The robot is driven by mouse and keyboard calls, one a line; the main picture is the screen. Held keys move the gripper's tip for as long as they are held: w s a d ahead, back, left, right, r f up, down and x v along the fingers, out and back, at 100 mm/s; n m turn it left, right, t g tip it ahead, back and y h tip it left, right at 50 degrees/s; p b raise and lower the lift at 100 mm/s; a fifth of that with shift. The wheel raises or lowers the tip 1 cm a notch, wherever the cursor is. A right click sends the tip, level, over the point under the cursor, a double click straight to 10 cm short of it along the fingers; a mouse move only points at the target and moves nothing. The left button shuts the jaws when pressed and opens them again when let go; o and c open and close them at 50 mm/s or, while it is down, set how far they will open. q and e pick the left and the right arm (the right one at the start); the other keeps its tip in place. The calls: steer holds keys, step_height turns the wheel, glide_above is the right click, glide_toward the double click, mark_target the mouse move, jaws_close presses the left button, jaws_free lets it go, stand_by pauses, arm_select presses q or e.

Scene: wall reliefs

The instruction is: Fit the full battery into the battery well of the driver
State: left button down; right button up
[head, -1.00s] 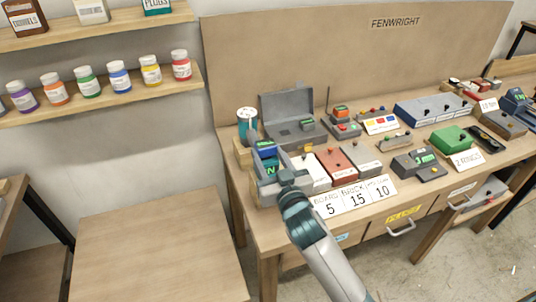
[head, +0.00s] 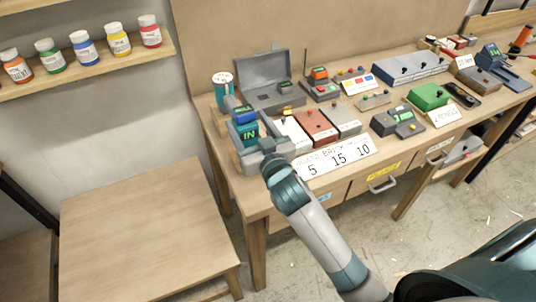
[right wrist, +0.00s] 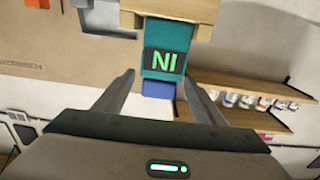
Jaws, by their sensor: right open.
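A teal block with a dark panel reading IN in green (head: 249,132) stands at the left end of the bench, with a blue piece (head: 243,114) just beyond it. In the right wrist view the teal block (right wrist: 168,35) hangs upside down in the picture below a wooden part, with the blue piece (right wrist: 158,90) at its end. I cannot tell whether this is the full battery. My right gripper (head: 252,144) is open, and its fingers (right wrist: 159,78) stand on either side of the block, with gaps. An orange and black tool (head: 521,40), possibly the driver, is at the far right; its well is not visible.
A number card (head: 338,157) lies at the front edge. A lower bare table (head: 145,225) is at left.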

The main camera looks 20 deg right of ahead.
steer(key=s, duration=1.6)
steer(key=shift+s+d+b, duration=0.15)
steer(key=shift+d+b, duration=0.05)
steer(key=shift+b, duration=0.15)
steer(key=shift+c, duration=0.6)
